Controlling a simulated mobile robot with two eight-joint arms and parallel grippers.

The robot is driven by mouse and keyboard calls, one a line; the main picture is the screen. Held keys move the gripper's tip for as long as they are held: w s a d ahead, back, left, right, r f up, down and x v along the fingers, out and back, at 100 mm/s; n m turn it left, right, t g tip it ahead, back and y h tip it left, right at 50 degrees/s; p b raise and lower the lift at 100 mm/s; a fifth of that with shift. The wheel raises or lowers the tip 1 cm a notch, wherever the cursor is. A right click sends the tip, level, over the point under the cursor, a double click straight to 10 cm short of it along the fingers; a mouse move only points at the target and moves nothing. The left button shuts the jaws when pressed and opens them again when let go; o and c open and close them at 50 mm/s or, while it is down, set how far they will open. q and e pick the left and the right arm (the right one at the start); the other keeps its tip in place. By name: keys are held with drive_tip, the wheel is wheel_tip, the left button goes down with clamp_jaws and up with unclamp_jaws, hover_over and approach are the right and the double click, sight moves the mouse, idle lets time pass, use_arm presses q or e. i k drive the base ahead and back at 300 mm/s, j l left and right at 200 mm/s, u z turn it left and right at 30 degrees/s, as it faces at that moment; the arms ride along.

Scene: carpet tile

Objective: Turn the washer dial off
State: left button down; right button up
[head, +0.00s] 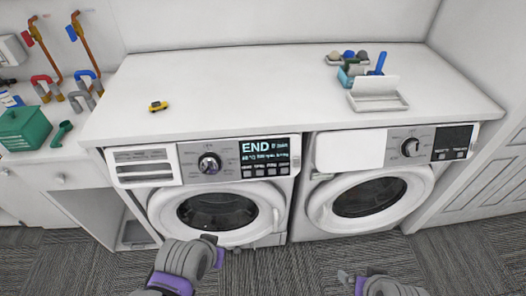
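The left machine (218,213) is a white front-loader with a round door and a lit display (265,151) reading "END". Its round silver and dark dial (210,163) sits on the grey panel left of the display. The right machine (368,200) has a similar dial (410,147) beside a dark display. My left gripper (214,249) is in front of the lower edge of the left machine's door, below its dial and apart from it. Its tips look apart and empty. My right gripper (359,274) is low in front of the right machine, also apparently open and empty.
A white countertop (270,95) covers both machines, with a small yellow toy car (158,106) and a white tray (378,101) on it. A green box (24,128) and pipes stand on the left counter. Grey carpet (285,272) is clear in front.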

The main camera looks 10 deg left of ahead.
sight(209, 165)
drive_tip(key=j+u, duration=0.2)
drive_tip(key=u, duration=0.2)
drive_tip(key=j+u, duration=0.45)
drive_tip(key=u, duration=0.3)
